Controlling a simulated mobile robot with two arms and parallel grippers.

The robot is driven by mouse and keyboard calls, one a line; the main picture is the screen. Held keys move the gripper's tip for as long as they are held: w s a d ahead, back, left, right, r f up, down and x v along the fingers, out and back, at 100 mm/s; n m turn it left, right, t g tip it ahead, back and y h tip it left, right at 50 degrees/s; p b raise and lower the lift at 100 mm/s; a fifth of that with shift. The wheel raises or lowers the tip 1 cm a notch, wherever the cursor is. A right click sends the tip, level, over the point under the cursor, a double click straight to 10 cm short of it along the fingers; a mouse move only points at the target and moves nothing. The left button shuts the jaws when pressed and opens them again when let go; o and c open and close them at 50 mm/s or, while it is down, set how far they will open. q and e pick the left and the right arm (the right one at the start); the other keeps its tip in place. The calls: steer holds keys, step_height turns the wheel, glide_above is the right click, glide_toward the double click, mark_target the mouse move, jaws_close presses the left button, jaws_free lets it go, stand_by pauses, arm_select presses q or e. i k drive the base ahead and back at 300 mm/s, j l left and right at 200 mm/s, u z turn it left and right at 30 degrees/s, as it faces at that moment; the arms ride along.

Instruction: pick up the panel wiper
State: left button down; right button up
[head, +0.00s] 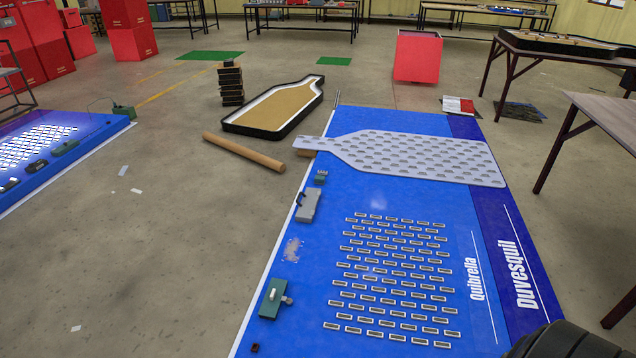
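A large blue panel (330,240) lies flat in front of me, with rows of small LED strips (395,280) on it. A crumpled pale cloth-like patch (291,250) lies near the panel's left edge; it may be the panel wiper, but I cannot tell for sure. A grey case-like piece with a dark handle (308,206) lies above it along the same edge. A green box with a pale top piece (272,298) lies below it. Neither of my grippers shows in the head view.
A grey bottle-shaped perforated sheet (410,157) lies across the panel's far part. A cardboard tube (243,151) and a bottle-shaped tray (275,107) lie on the floor beyond. Another blue panel (90,127) is at left, a table (612,118) at right. Floor between the panels is mostly clear.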

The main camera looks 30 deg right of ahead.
mark_target(318, 179)
steer(key=j, duration=0.2)
steer(key=i+j+u, duration=0.35)
steer(key=i+j, duration=1.3)
steer(key=i+l+z, duration=0.15)
steer(key=i+z, duration=0.2)
steer(key=i, duration=0.15)
steer(key=i+z, duration=0.35)
steer(key=i, duration=0.15)
steer(key=i+j+z, duration=0.15)
steer(key=i+z, duration=0.15)
steer(key=i, duration=0.2)
steer(key=i+j+z, duration=0.35)
steer(key=i+l+z, duration=0.25)
steer(key=i, duration=0.85)
steer(key=i+j+z, duration=0.1)
steer(key=i+z, duration=0.15)
steer(key=i, duration=0.8)
steer(key=i+z, duration=0.4)
steer(key=i, duration=0.15)
steer(key=i+j+z, duration=0.2)
steer(key=i+z, duration=0.15)
steer(key=i, duration=0.2)
